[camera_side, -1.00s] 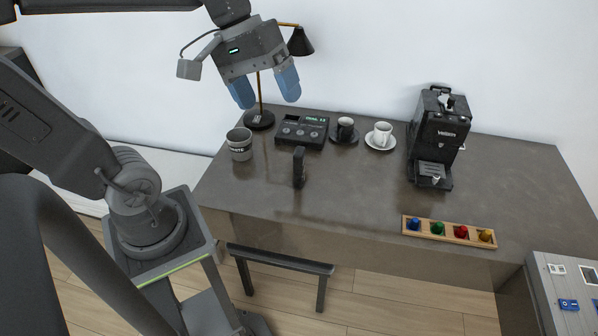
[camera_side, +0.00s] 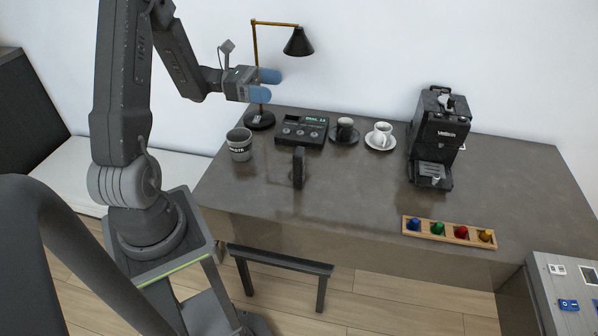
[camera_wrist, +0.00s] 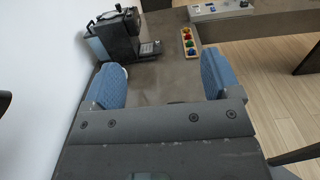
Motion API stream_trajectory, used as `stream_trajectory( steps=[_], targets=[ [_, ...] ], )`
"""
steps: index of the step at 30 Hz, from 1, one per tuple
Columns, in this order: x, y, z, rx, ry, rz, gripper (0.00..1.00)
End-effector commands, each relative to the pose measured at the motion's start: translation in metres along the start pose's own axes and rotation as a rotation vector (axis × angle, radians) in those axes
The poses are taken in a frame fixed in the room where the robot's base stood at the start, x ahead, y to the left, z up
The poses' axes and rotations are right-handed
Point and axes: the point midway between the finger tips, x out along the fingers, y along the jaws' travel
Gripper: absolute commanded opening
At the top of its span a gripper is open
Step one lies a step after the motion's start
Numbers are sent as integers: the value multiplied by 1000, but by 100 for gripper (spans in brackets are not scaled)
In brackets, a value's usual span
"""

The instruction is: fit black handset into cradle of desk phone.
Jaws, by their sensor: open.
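The black handset (camera_side: 298,168) stands upright on the near middle of the dark desk in the side view. The desk phone (camera_side: 302,131) sits behind it, with a small lit green display; its cradle shows no handset in it. My gripper (camera_side: 270,85) has blue fingers and is open and empty. It is raised above the desk's left back part, beside the lamp, pointing right. In the wrist view my gripper (camera_wrist: 165,80) shows its two blue fingers well apart with nothing between them. I cannot make out the handset or phone in the wrist view.
A grey mug (camera_side: 239,145) is left of the phone. A lamp (camera_side: 298,43) stands behind. Right of the phone are a dark cup (camera_side: 345,129), a white cup (camera_side: 382,134) and a coffee machine (camera_side: 438,140). A wooden capsule tray (camera_side: 449,232) lies near the front edge.

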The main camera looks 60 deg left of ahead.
Motion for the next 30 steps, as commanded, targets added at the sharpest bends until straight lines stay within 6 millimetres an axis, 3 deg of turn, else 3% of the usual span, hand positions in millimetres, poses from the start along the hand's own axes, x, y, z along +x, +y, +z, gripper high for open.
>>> stream_trajectory(
  steps=[1,6,9,13,18,30],
  targets=[
    [0,0,-26,-14,-2,0,83],
    [0,-1,-109,-11,0,-1,83],
    [0,0,-151,-6,0,-1,83],
    [0,0,-191,-2,1,-1,83],
    [2,0,-213,3,2,-2,83],
    [44,-3,-214,4,2,-7,83]
  ],
)
